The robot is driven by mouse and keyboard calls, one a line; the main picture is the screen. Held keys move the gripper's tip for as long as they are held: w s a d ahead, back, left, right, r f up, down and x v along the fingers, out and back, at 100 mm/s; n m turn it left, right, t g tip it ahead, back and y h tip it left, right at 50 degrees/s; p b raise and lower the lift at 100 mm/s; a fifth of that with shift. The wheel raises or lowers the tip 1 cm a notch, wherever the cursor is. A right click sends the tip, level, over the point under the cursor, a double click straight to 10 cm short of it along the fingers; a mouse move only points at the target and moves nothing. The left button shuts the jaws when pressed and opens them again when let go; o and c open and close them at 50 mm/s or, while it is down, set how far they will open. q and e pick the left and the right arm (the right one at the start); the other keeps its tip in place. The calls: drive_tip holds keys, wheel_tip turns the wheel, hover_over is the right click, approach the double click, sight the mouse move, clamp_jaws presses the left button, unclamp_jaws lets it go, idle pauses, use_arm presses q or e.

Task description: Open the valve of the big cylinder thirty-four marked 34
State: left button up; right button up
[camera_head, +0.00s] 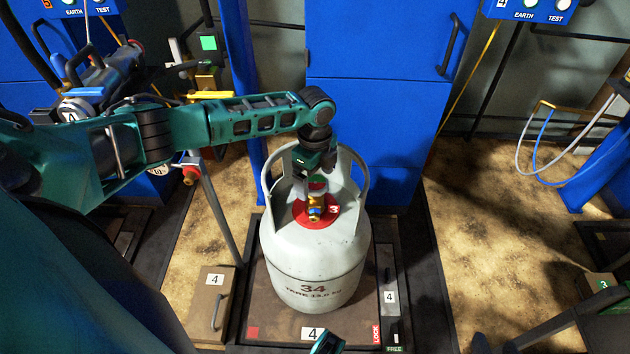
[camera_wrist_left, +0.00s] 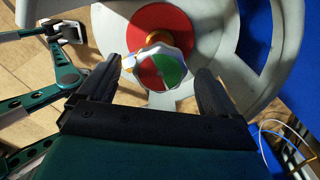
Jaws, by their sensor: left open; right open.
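The big grey-white cylinder marked 34 (camera_head: 313,287) stands upright on a platform labelled 4. Its valve (camera_head: 316,208) sits on a red disc inside the collar. The valve's handwheel, green, red and white on its face, shows in the left wrist view (camera_wrist_left: 160,69). My left gripper (camera_head: 316,176) is over the valve from above. In the left wrist view its two black fingers are open, one on each side of the handwheel, with gaps visible; contact cannot be told. Only a teal tip of my right gripper (camera_head: 328,343) shows at the bottom edge, in front of the cylinder.
The collar (camera_head: 270,180) rises around the valve, close to my left gripper. A blue cabinet (camera_head: 375,110) stands right behind the cylinder. A slanted grey post (camera_head: 217,210) is to its left. Hoses hang at the right (camera_head: 540,150).

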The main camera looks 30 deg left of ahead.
use_arm(q)
drive_tip(key=shift+f, duration=0.25)
drive_tip(key=c, duration=1)
